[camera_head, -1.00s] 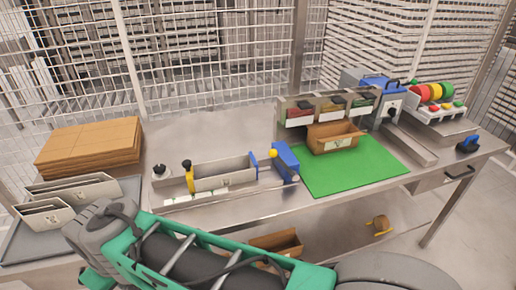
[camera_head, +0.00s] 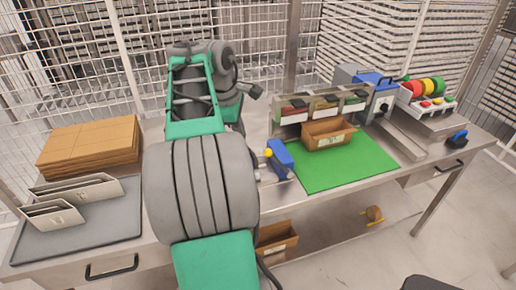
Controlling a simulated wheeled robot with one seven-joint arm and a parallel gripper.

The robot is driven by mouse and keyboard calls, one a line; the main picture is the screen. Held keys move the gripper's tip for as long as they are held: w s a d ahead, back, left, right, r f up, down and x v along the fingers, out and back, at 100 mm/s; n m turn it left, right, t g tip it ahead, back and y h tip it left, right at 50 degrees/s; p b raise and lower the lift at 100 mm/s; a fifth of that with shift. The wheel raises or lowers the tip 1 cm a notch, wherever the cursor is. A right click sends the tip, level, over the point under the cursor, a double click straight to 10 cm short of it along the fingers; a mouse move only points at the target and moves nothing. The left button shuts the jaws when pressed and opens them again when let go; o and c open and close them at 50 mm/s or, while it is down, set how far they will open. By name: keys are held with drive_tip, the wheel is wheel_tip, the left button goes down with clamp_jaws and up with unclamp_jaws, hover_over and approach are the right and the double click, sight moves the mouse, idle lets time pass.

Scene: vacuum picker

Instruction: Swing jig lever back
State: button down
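The jig is mostly hidden behind my green and grey arm. At its right end, a blue block (camera_head: 281,155) and a yellow ball knob (camera_head: 268,153) show beside the arm, left of the green mat. I cannot tell whether this knob belongs to the jig lever. The jig's trough and its black-knobbed yellow upright are hidden. My arm rises over the front of the bench and bends at the top, above the jig area. My gripper's fingers are hidden behind the arm, so their opening and any contact do not show.
A green mat (camera_head: 345,172) bears an open cardboard box (camera_head: 326,136). A bin rack (camera_head: 305,104) stands behind it. Brown boards (camera_head: 88,146) and a grey tray (camera_head: 85,232) with pale holders are at left. A blue-topped machine (camera_head: 372,88) stands back right. Wire fencing closes the back.

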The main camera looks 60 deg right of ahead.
drive_tip(key=s+d+f+b, duration=0.1)
drive_tip(key=s+d+f, duration=0.2)
drive_tip(key=f, duration=0.4)
drive_tip(key=shift+s+d+f, duration=0.3)
drive_tip(key=shift+s+f, duration=0.05)
drive_tip(key=shift+s, duration=0.1)
